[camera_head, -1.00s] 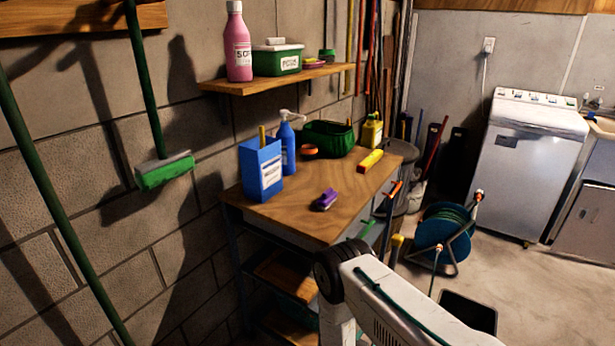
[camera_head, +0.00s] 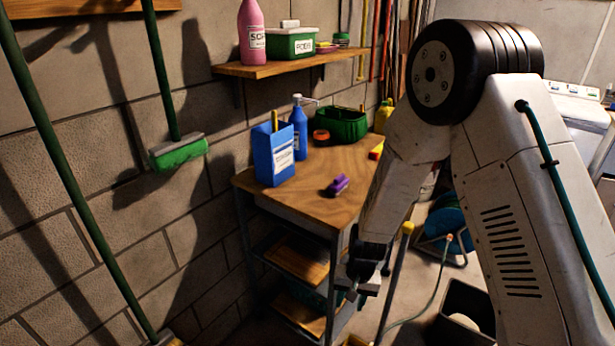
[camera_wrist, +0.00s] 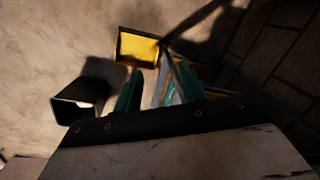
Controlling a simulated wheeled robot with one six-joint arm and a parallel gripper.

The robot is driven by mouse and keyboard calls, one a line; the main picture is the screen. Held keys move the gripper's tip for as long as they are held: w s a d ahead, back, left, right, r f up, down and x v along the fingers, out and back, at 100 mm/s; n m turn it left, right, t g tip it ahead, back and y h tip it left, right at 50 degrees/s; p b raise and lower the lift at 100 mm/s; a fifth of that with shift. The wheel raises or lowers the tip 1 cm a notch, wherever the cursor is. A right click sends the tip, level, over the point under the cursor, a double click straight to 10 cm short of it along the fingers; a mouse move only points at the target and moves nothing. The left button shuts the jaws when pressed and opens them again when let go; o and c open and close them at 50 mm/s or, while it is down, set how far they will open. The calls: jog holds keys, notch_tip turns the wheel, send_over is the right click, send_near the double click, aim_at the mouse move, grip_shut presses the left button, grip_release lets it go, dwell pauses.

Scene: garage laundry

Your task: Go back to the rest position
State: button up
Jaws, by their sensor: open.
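My gripper (camera_head: 361,288) hangs at the end of my bent arm, in front of the workbench's near right corner and below its top. In the wrist view my gripper (camera_wrist: 156,88) points down toward the floor, with its two greenish fingers apart and nothing seen between them. The wooden workbench (camera_head: 318,205) stands left of my arm. My arm hides the bench's right end and part of the yellow-red item there.
On the bench are a blue box (camera_head: 272,155), a blue spray bottle (camera_head: 299,130), a green basket (camera_head: 341,125) and a purple brush (camera_head: 337,185). A black bin (camera_head: 462,300) and hose reel (camera_head: 445,225) stand on the floor. A yellow object (camera_wrist: 138,47) lies below my gripper.

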jog(key=s+d+r, duration=0.5)
jog(key=s+r, duration=0.3)
jog(key=r, duration=0.4)
jog(key=s+d+r+n+t, duration=0.1)
jog(key=s+d+r, duration=0.4)
jog(key=s+r, duration=0.4)
jog(key=s+d+r+h, duration=0.1)
jog(key=s+d+r, duration=0.4)
jog(key=r, duration=1.2)
jog(key=s, duration=0.3)
jog(key=shift+s+n+t, duration=0.3)
jog(key=shift+s+n, duration=0.05)
jog(key=shift+n, duration=0.05)
